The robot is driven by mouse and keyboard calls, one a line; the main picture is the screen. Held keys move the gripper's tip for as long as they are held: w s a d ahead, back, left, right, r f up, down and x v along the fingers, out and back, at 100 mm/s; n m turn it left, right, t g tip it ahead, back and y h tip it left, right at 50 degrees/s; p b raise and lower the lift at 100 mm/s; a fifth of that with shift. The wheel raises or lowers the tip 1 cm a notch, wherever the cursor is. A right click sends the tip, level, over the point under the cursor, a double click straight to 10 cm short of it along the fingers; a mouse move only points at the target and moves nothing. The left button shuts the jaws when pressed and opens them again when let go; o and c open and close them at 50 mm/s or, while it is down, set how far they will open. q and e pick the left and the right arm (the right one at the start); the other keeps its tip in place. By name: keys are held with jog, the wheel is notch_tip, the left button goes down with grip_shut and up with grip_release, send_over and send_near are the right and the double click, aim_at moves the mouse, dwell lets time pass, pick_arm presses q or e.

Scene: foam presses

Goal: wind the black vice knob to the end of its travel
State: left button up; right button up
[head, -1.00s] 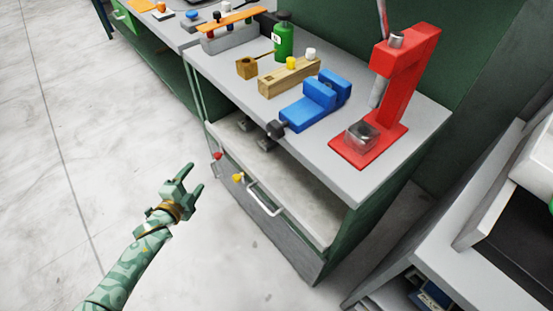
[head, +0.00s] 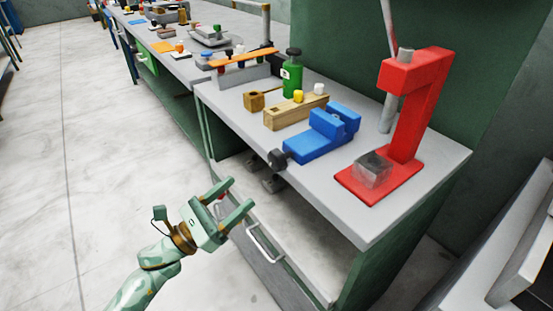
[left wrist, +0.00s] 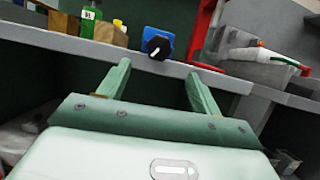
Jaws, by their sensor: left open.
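The blue vice (head: 322,135) sits on the grey bench top, with its black knob (head: 278,159) sticking out over the bench's front edge. In the left wrist view the black knob (left wrist: 158,46) faces me, with a light mark on it, in front of the blue vice (left wrist: 152,33). My left gripper (head: 241,197) is open and empty, below and in front of the knob and apart from it. In the left wrist view its two fingers (left wrist: 155,78) point toward the bench edge, with the knob above and between them. My right gripper is out of view.
A red press (head: 410,120) stands right of the vice. A wooden block (head: 293,113) and a green bottle (head: 292,78) stand behind it to the left. The bench edge (head: 320,197) and an open drawer with a handle (head: 262,244) lie close to my gripper. The floor at left is clear.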

aim_at(272, 163)
pick_arm(q)
jog(key=b+x, duration=0.1)
jog(key=x, duration=1.1)
jog(key=shift+w+d, duration=0.15)
jog(key=c, duration=1)
jog(key=shift+r+n+t+y+p, duration=0.1)
jog(key=shift+n+t+y+p, duration=0.55)
jog(key=shift+n, duration=1.15)
jog(key=shift+n+y, duration=0.25)
jog(key=shift+n, duration=0.15)
jog(key=o, duration=1)
